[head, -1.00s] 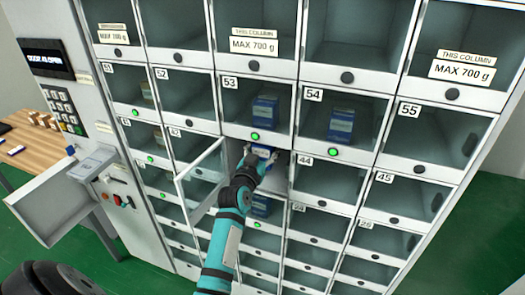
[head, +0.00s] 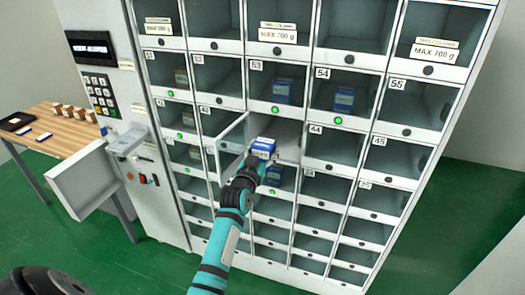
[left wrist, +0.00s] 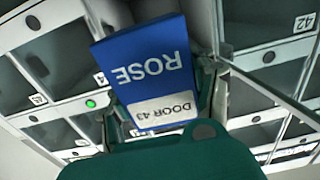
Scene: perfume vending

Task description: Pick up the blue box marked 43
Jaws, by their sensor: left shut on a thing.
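The blue box (head: 263,147) with a white label is in my left gripper (head: 259,160), in front of the open compartment (head: 286,132) below door 53. In the left wrist view the box (left wrist: 148,65) reads "ROSE" and "DOOR 43", upside down. The gripper fingers (left wrist: 162,112) are shut on its two sides. The clear door (head: 231,143) of that compartment stands open to the left of the box. My right gripper is not in view.
Other blue boxes stand behind shut doors 53 (head: 283,92) and 54 (head: 344,99), and one (head: 275,177) in the compartment below. A panel with a keypad (head: 100,95) and an open grey flap (head: 85,180) are at left, by a wooden table (head: 62,140).

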